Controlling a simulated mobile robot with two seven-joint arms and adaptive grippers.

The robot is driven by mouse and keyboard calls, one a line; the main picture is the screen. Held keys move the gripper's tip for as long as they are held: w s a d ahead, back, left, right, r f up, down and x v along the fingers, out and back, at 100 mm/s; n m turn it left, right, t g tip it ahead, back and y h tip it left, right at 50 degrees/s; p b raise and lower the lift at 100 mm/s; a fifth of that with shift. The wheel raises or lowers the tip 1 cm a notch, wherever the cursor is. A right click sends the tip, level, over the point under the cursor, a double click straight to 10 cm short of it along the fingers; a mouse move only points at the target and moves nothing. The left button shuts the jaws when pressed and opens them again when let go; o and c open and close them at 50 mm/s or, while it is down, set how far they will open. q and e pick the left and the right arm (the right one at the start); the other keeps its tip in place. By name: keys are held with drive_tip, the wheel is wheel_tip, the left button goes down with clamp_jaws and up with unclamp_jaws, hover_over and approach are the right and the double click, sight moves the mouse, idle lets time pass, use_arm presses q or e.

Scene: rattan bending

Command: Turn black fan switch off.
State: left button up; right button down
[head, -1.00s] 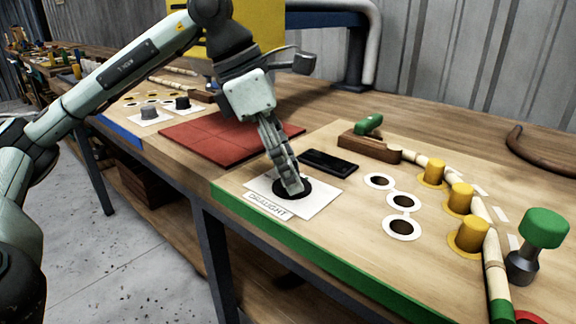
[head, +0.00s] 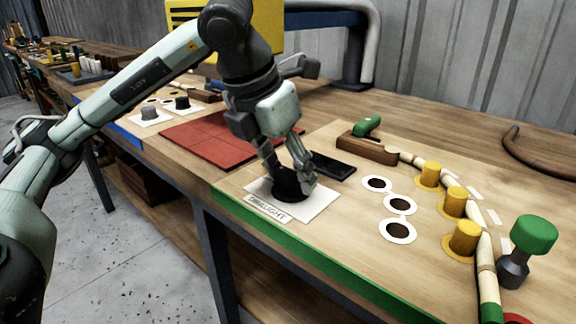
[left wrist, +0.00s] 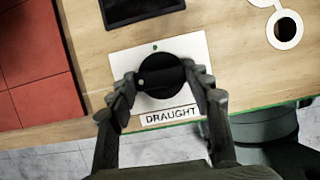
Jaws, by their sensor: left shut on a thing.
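The black fan switch (head: 287,186) is a round black knob on a white plate (head: 318,203) with a label reading DRAUGHT (head: 268,208). My left gripper (head: 290,184) comes down over it, one finger on each side, shut on the knob. In the left wrist view the knob (left wrist: 160,76) lies between the two fingertips (left wrist: 161,84). A pale dot marks the knob's left side, and a small green dot sits on the plate above it. My right gripper is not in view.
A black flat device (head: 333,166) lies just behind the plate. A red mat (head: 200,140) is to the left. White-ringed holes (head: 400,204), yellow pegs (head: 453,201) with a cane, and a green-topped knob (head: 534,236) stand to the right.

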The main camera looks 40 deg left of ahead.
use_arm(q)
drive_tip(key=shift+n, duration=0.3)
drive_tip(key=o, duration=1.2)
drive_tip(key=shift+c, duration=0.2)
drive_tip(key=v, duration=1.2)
